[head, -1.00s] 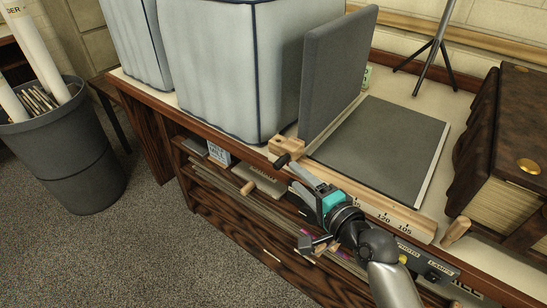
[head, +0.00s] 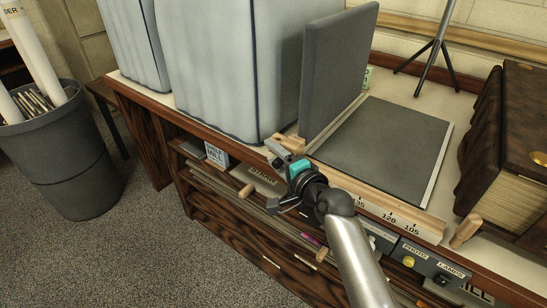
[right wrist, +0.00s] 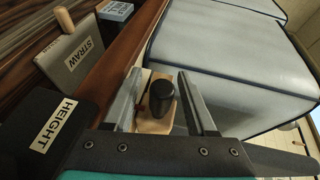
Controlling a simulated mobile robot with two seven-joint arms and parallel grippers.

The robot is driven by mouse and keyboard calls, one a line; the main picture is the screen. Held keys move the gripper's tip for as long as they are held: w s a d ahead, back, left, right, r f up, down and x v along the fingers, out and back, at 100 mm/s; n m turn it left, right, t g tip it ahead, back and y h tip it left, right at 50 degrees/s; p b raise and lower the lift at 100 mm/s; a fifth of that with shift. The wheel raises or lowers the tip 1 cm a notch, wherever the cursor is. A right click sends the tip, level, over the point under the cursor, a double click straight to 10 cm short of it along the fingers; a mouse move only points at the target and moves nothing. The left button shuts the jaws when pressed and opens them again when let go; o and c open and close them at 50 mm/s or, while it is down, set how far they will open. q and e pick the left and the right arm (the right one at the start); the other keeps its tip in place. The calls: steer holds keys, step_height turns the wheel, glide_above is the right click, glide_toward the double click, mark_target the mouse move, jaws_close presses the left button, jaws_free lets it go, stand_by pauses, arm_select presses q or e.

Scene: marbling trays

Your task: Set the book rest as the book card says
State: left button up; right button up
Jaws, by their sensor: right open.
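The book rest has a flat grey panel (head: 385,150) and an upright grey board (head: 333,75) at its left edge. A wooden rail (head: 375,206) with printed numbers, among them 120 and 105, runs along its front. At the rail's left end is a wooden block (head: 291,142), which also shows in the right wrist view (right wrist: 155,126) with a black knob (right wrist: 162,96). My right gripper (head: 276,152) is open at this block. In the right wrist view its fingers (right wrist: 160,100) stand on either side of the knob; contact is not clear. My left gripper is out of view.
Large pale covered boxes (head: 215,65) stand left of the rest. A thick brown book (head: 515,140) and a wooden peg (head: 465,231) are at the right. A control panel with a yellow button (head: 408,261) is below. A label reading HEIGHT (right wrist: 53,122) shows near the gripper.

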steer(key=shift+w+a, duration=0.15)
steer(key=shift+w, duration=0.05)
jaws_close()
stand_by(0.5)
stand_by(1.0)
